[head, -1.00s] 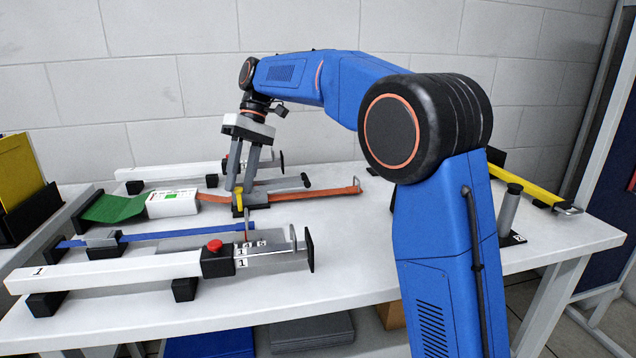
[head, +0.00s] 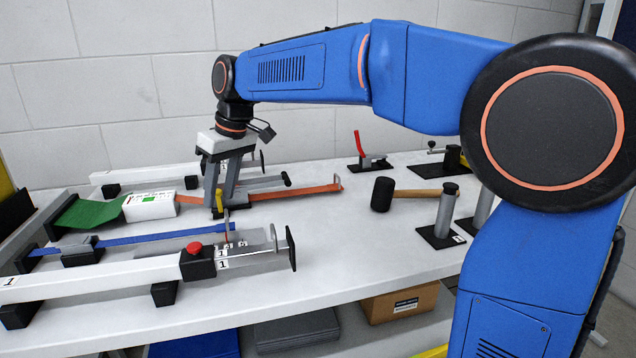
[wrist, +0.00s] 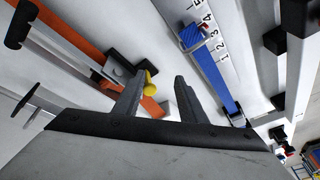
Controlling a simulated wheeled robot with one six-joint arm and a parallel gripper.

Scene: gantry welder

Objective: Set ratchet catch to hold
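The ratchet, with a dark grey body and a small yellow catch (head: 219,201), sits on the orange strap (head: 310,192) at the middle of the bench. In the wrist view the yellow catch (wrist: 150,78) shows beside the inner side of the left finger's tip, toward the gap. My gripper (head: 223,200) points down over the ratchet. In the wrist view its two fingers (wrist: 163,82) stand well apart with a gap between them. I cannot tell whether a finger touches the catch. The finger partly hides the ratchet body in the wrist view.
A white box (head: 149,205) with a green display is left of the ratchet. A blue strap (head: 150,238) and a white rail with a red button (head: 194,246) lie in front. A black-headed mallet (head: 383,194) and a red-handled clamp (head: 358,147) are to the right.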

